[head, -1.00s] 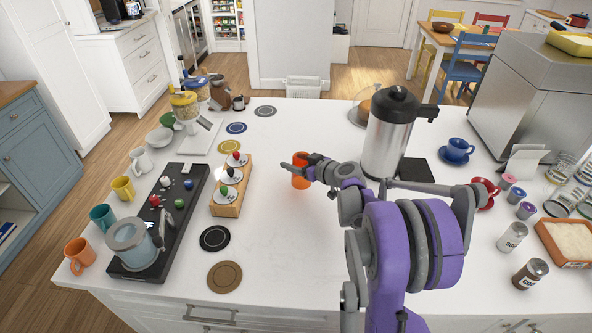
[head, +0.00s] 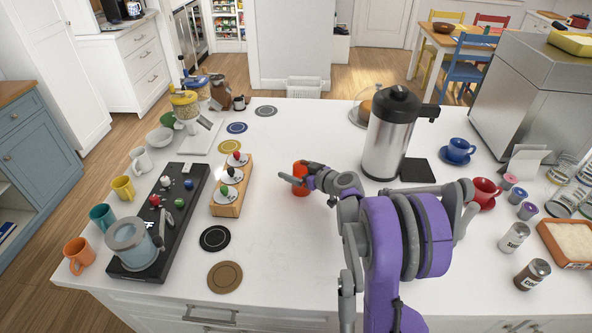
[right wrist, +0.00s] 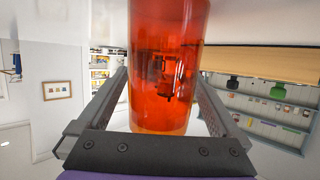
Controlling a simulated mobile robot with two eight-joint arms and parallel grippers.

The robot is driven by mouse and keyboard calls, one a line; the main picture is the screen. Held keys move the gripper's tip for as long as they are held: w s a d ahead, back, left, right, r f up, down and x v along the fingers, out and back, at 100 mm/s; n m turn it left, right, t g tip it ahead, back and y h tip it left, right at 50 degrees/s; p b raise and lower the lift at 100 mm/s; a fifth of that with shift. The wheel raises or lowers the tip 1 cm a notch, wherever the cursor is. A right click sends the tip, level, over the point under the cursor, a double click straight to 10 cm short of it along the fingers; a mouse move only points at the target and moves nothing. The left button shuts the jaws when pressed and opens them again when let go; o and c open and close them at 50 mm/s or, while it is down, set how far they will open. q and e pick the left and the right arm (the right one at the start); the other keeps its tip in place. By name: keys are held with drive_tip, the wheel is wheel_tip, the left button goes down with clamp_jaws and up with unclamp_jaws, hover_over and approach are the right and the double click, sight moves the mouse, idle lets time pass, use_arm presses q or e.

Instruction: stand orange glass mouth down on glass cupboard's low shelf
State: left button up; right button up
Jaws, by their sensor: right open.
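The orange glass (head: 300,169) stands on the white counter near its middle, partly covered by my right gripper (head: 296,178). In the right wrist view, the clear orange glass (right wrist: 167,55) fills the space between the two fingers of the right gripper (right wrist: 163,80). That gripper is open, with a finger on each side of the glass. I cannot tell which end of the glass is its mouth. My left gripper is not in view. I cannot make out the glass cupboard in these frames.
A steel coffee urn (head: 389,140) stands right of the glass. Red (head: 485,190) and blue cups (head: 458,147) stand on the right. The counter in front of the glass is clear.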

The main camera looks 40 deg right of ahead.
drive_tip(key=shift+s+r, duration=0.15)
drive_tip(key=v, duration=1.1)
drive_tip(key=shift+t, duration=0.3)
drive_tip(key=x, duration=0.6)
drive_tip(key=shift+d+r, duration=0.1)
drive_tip(key=shift+r, duration=0.15)
drive_tip(key=x, duration=0.4)
drive_tip(key=shift+w+p, duration=0.35)
drive_tip(key=shift+w, duration=0.05)
drive_tip(key=shift+w+f, duration=0.15)
drive_tip(key=shift+w, duration=0.2)
drive_tip(key=shift+s, duration=0.1)
